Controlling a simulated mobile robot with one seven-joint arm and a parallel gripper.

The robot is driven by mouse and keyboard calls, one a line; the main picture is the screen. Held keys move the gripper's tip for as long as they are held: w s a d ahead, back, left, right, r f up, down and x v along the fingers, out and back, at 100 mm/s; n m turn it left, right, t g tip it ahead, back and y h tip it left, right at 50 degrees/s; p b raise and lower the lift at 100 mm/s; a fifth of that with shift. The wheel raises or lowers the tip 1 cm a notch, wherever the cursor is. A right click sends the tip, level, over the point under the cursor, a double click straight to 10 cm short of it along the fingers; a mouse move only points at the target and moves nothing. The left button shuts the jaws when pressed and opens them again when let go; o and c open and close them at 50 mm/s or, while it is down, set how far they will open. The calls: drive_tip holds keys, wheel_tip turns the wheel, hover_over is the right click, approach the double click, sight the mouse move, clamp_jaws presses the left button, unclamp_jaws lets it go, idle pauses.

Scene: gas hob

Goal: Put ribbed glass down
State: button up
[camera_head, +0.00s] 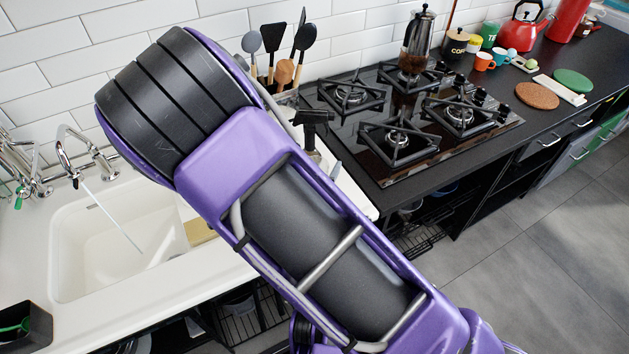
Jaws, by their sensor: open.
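I do not see the ribbed glass in the head view. My own purple and black arm fills the middle of the picture and hides part of the counter between the sink and the hob. I cannot make out my gripper; its fingers do not show clearly beside or beyond the arm.
The white sink (78,262) with taps is at left. The black gas hob (433,166) bears a coffee press (417,42). Utensils (275,40) and a dark T-shaped thing (314,118) stand left of it. Cups, cork mat (537,96) and red kettle (522,28) are at right.

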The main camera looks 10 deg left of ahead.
drive_tip(key=shift+r, duration=0.1)
clamp_jaws()
idle(0.3)
